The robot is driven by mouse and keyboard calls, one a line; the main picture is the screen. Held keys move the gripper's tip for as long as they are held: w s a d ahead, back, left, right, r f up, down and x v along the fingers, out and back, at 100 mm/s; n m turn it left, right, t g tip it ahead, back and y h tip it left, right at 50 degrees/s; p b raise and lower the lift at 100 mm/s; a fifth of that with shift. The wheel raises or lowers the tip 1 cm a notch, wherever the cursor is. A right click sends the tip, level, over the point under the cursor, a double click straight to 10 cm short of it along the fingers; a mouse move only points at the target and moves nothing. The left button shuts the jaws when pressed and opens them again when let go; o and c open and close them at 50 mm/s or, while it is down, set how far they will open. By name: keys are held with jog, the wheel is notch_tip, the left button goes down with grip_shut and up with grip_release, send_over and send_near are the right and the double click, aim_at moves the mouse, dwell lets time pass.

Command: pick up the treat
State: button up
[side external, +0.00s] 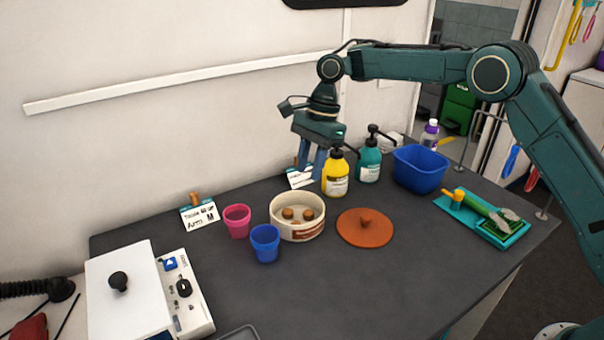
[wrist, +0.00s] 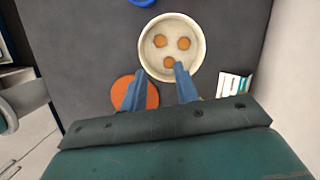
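Round brown treats lie in a cream bowl (side external: 280,227) in the middle of the table. In the side view one treat (side external: 288,213) is on the left and another (side external: 307,214) on the right. The wrist view shows three treats, with one (wrist: 169,62) nearest my fingers, one at upper left (wrist: 159,41) and one at upper right (wrist: 184,43). My gripper (side external: 309,174) is open and empty, raised behind the bowl near the yellow bottle. In the wrist view my gripper (wrist: 160,70) has its fingers apart, the right tip overlapping the bowl's near rim.
An orange lid (side external: 365,232) lies right of the bowl. Yellow (side external: 336,180) and teal (side external: 369,165) pump bottles stand close to my gripper. Pink (side external: 237,222) and blue (side external: 265,244) cups stand left of the bowl. A blue tub (side external: 420,173) is farther right.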

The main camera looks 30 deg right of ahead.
jog(key=shift+f, duration=0.1)
send_over(298, 223)
jog(key=d, duration=0.1)
jog(key=shift+w+d+f, duration=0.1)
jog(key=shift+f, duration=1.95)
jog(key=shift+w+d+f, duration=0.1)
jog(key=shift+f, duration=1.9)
jog(key=shift+x, duration=2.6)
jog(key=c, duration=0.6)
